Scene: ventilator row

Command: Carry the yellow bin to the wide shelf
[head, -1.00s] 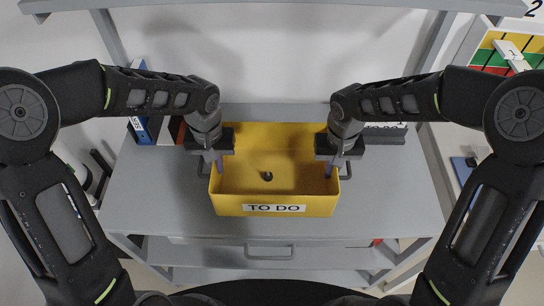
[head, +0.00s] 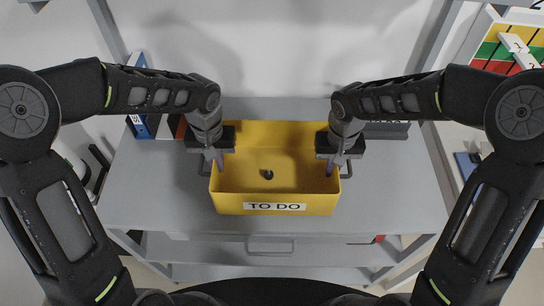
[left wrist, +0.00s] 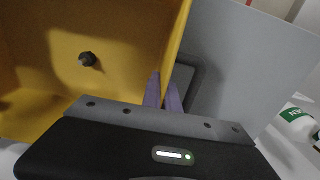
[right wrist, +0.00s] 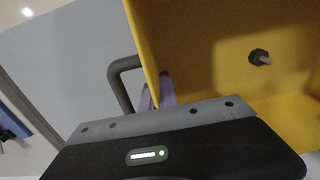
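The yellow bin (head: 230,203) with a "TO DO" label is in the middle of the head view, upright, over the grey shelf top. I cannot tell whether its base touches it. A small dark knob-like object (head: 267,174) shows inside. My left gripper (head: 219,163) is shut on the bin's left side wall, one finger on each side of it; the left wrist view shows this wall (left wrist: 176,40). My right gripper (head: 333,164) is shut on the right side wall in the same way. Dark loop handles sit on the bin's sides; one shows in the right wrist view (right wrist: 115,85).
The grey shelf top (head: 150,195) is clear beside the bin. Blue and other binders (head: 142,125) stand at its back left, and a dark labelled object (head: 388,130) at its back right. Grey posts (head: 108,35) rise on both sides. A coloured board (head: 505,45) is at far right.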

